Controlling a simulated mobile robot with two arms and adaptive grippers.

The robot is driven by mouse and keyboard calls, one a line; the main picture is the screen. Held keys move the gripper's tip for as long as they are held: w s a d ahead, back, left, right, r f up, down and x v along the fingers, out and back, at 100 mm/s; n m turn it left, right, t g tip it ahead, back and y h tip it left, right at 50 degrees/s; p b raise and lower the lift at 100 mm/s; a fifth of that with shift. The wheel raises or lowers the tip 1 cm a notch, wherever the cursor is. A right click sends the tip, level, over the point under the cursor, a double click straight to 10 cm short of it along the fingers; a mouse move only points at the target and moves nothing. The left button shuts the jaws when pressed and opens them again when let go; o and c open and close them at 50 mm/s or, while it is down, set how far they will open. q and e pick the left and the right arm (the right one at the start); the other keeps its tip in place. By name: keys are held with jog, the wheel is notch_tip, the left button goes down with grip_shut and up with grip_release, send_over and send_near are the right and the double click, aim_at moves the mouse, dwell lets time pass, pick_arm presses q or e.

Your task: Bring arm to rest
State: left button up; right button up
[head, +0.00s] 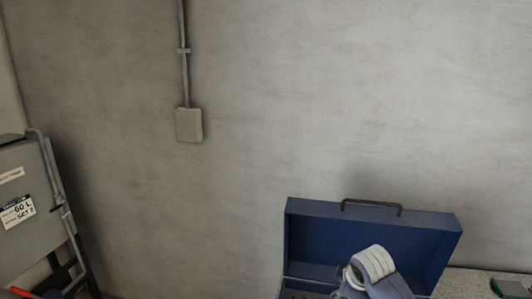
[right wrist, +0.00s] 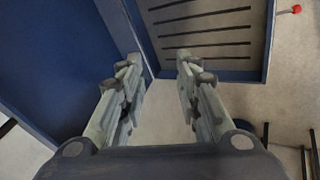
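My right gripper (right wrist: 158,80) is open and empty in the right wrist view, its two fingers apart with a pale surface showing between them. Part of my arm, white and blue-grey, shows at the bottom of the head view in front of an open blue toolbox (head: 320,240); no fingers show there. The toolbox has a dark handle (head: 371,207) on its raised lid. My left gripper is in neither view.
A grey cabinet with a label (head: 20,180) and a pipe stands at the left. A junction box (head: 189,125) is on the bare concrete wall. The right wrist view shows blue panels (right wrist: 50,60), a slotted panel (right wrist: 205,38) and a red knob (right wrist: 295,9).

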jog(key=s+a+f+m+g, duration=0.1)
jog(key=s+a+f+m, duration=0.2)
jog(key=s+f, duration=0.6)
jog(key=s+d+f+m+g, duration=0.1)
jog(key=s+m, duration=0.3)
jog(key=s, duration=1)
jog(key=s+d+f+m+g, duration=0.15)
jog(key=s+m, duration=0.25)
jog(key=s, duration=1.1)
notch_tip(320, 180, down, 34)
jog(key=s+b, duration=0.2)
jog(key=b, duration=0.6)
jog(key=s+d+f+g+b, duration=0.1)
jog(key=s+f+b, duration=0.2)
jog(key=s+f, duration=0.5)
jog(key=s+d+f+g+b, duration=0.1)
jog(key=s+d+f+b, duration=0.1)
jog(key=s+f, duration=0.6)
notch_tip(320, 180, down, 5)
jog(key=shift+r+n+b, duration=0.1)
jog(key=shift+n+b, duration=0.2)
jog(key=shift+b, duration=0.1)
